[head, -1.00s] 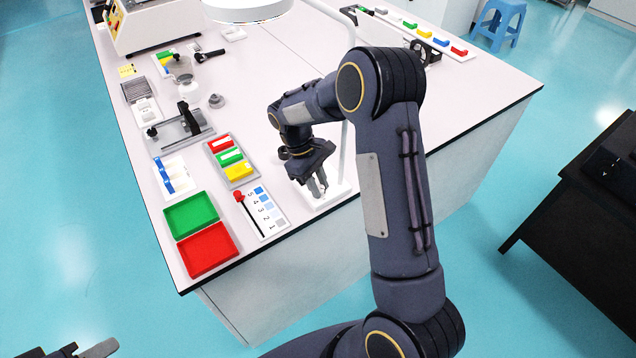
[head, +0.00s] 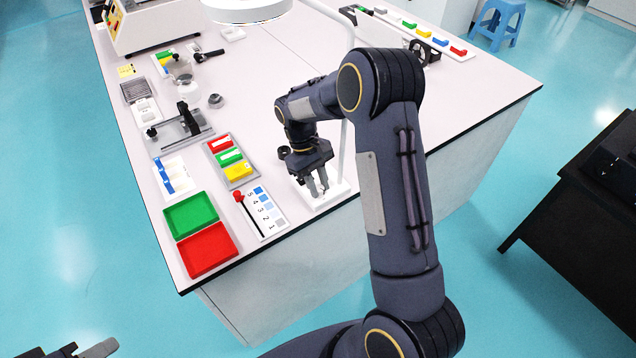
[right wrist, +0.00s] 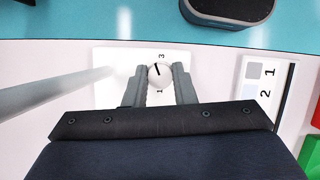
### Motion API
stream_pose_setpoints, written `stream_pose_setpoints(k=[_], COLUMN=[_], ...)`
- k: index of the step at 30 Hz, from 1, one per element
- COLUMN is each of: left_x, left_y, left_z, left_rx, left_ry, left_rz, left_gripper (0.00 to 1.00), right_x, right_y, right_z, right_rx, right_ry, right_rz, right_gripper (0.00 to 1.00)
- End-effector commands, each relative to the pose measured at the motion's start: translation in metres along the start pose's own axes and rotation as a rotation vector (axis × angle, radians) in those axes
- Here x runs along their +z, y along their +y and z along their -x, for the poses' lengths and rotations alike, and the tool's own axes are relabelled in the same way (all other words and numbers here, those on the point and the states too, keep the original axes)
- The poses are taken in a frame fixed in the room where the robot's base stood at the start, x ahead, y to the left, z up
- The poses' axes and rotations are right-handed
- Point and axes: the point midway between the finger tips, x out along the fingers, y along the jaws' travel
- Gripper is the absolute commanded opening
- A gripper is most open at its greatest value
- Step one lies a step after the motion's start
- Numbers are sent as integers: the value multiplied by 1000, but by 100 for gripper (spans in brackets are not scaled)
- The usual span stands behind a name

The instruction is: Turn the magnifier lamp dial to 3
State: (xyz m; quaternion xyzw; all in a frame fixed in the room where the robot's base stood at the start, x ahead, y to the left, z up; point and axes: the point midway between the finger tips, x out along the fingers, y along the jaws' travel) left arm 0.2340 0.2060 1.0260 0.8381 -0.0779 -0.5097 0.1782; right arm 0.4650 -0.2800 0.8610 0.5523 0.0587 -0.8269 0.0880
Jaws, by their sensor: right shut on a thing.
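The magnifier lamp has a round white head (head: 247,10) at the top of the head view, a pale pole and a white base (head: 338,190) near the table's front edge. Its dial (right wrist: 159,77) is a round white knob with a black pointer line, seen in the right wrist view. The marks 3 and 1 show above and below it; the pointer tilts up and slightly left, close to the 3. My right gripper (head: 318,194) points down over the base, its fingers (right wrist: 160,82) shut on the dial from both sides. Part of my left gripper (head: 98,349) shows at bottom left, away from the table.
A numbered colour card (head: 262,215) with a red-tipped stick lies left of the base. Green (head: 191,214) and red (head: 207,250) trays sit at the table corner. The lamp's pole (right wrist: 50,90) rises close beside my right gripper.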

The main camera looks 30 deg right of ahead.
Motion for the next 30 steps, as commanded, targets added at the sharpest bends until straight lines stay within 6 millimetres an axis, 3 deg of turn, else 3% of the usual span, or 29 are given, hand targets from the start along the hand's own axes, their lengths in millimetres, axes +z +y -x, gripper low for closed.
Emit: stream_pose_setpoints(k=[1,6,16,30], left_x=[0,0,0,2], left_y=[0,0,0,-2], left_z=[0,0,0,-4], left_rx=[0,0,0,0], left_ry=[0,0,0,0], left_rz=[0,0,0,0], left_gripper=[36,36,36,36], right_x=[0,0,0,-1], right_y=[1,0,0,0], right_z=[0,0,4,72], right_rx=[1,1,1,1], right_ry=[2,1,1,3], right_rz=[0,0,1,0], right_gripper=[25,45,45,45])
